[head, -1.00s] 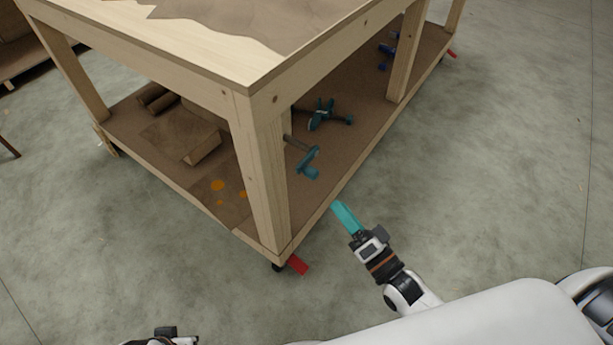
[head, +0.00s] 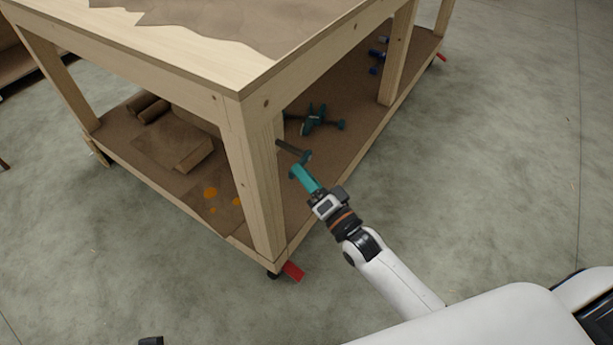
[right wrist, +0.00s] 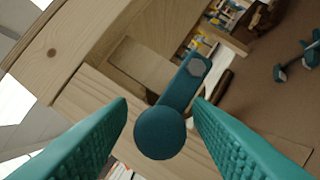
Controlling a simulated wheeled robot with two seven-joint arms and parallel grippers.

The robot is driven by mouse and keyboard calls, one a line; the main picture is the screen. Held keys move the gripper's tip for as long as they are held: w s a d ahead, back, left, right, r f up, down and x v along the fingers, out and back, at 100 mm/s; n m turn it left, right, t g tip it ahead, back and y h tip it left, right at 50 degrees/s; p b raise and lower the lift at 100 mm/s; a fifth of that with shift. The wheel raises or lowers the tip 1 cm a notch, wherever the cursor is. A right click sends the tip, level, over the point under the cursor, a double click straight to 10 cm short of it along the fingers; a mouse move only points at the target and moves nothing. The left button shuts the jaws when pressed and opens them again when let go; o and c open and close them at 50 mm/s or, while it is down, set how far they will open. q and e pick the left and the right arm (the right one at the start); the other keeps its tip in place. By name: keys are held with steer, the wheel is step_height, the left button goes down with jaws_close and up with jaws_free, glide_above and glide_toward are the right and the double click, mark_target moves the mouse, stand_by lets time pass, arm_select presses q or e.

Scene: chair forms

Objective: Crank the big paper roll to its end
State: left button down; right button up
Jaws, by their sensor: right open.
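A teal crank (head: 304,157) on a dark rod (head: 289,147) sits by the near leg of the wooden bench, above its lower shelf. My right gripper (head: 298,172) is just in front of it, fingers pointing at it. In the right wrist view the crank arm (right wrist: 180,88) ends in a round knob (right wrist: 160,131), seen between my two open teal fingers (right wrist: 160,135). No finger visibly touches it. I cannot clearly make out a big paper roll. Only a dark bit of my left wrist shows at the bottom edge of the head view; its fingers are out of frame.
The bench's near leg (head: 252,190) stands just left of my right gripper. The lower shelf (head: 345,148) holds brown rolls (head: 148,107), a box (head: 194,154) and another teal tool (head: 314,120). A red caster lever (head: 293,271) sticks out below. The floor on the right is clear.

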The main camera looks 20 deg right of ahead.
steer(key=c, duration=1)
arm_select(q)
steer(key=shift+s+f, duration=0.1)
arm_select(e)
steer(key=shift+f, duration=0.1)
